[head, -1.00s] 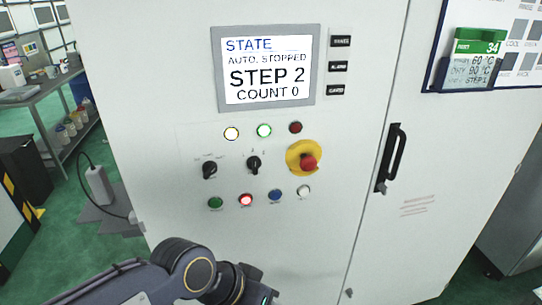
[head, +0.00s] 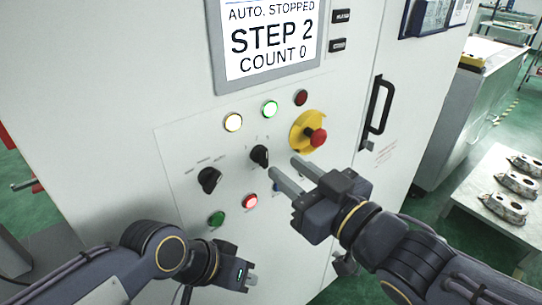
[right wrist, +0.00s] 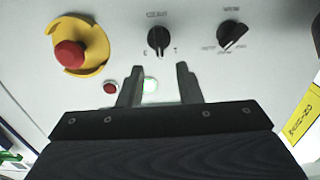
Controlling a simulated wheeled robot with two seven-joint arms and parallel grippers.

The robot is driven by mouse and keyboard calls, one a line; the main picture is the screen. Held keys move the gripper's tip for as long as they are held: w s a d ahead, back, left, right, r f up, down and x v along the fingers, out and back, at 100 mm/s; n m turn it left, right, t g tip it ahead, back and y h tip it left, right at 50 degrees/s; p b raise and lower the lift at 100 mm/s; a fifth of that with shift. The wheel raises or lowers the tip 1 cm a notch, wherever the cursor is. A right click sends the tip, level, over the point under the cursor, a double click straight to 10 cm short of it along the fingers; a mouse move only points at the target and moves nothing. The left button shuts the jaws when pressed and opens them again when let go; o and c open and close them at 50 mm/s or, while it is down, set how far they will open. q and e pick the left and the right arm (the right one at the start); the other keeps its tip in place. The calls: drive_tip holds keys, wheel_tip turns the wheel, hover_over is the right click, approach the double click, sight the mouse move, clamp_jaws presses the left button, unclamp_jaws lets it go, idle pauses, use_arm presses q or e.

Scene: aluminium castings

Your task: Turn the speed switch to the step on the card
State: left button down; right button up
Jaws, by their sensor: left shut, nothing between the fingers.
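Two black rotary switches sit on the white cabinet panel: the middle switch (head: 259,156) and the left switch (head: 209,180). Their labels are too small to tell which is the speed switch. In the right wrist view the middle switch (right wrist: 158,40) stands with its pointer near upright, beyond my fingertips. The display (head: 268,45) reads STEP 2. The board with the card (head: 432,18) is cut off at the top right, its text unreadable. My right gripper (head: 286,168) is open and empty, right of and below the middle switch. My left gripper (head: 250,281) is shut and empty, low before the panel.
A red emergency stop (head: 317,137) on a yellow plate is close above my right fingers. Lit yellow (head: 233,122) and green (head: 270,109) lamps sit above the switches, buttons below. A black door handle (head: 379,105) is to the right. Castings (head: 503,206) lie on a table at right.

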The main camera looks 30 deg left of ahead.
sight(267, 153)
drive_tip(key=x, duration=0.5)
drive_tip(key=shift+a+p, duration=0.15)
drive_tip(key=shift+p, duration=0.2)
clamp_jaws()
